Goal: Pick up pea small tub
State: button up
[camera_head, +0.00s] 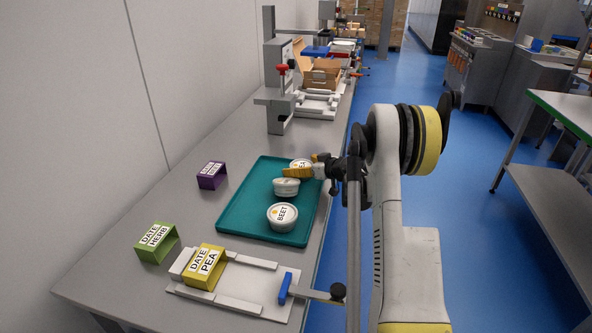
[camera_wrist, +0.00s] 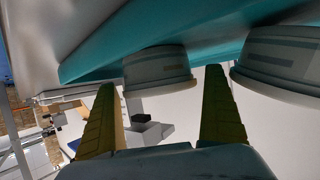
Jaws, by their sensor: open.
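Several round white tubs stand on a teal tray (camera_head: 233,218) in the head view. The nearest tub (camera_head: 283,218) reads BEET. A middle tub (camera_head: 286,187) shows no readable label. The far tub (camera_head: 301,163) is partly hidden by my gripper (camera_head: 292,173), and its label is too covered to read for certain. My gripper's yellow fingers are open, beside the far tub and just behind the middle one. In the wrist view, one tub (camera_wrist: 157,68) shows between the open fingertips (camera_wrist: 162,80), another (camera_wrist: 285,62) to their right. I cannot tell which tub is pea.
A yellow carrier (camera_head: 205,267) labelled DATE PEA sits on a white fixture (camera_head: 258,283) with a blue-handled clamp (camera_head: 285,288). A green DATE HERB carrier (camera_head: 156,242) and a purple carrier (camera_head: 212,176) stand left. A grey press (camera_head: 279,88) stands behind the tray.

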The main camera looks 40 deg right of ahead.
jog(key=shift+s+r, duration=0.1)
jog(key=c, duration=1.4)
jog(key=shift+o, duration=0.2)
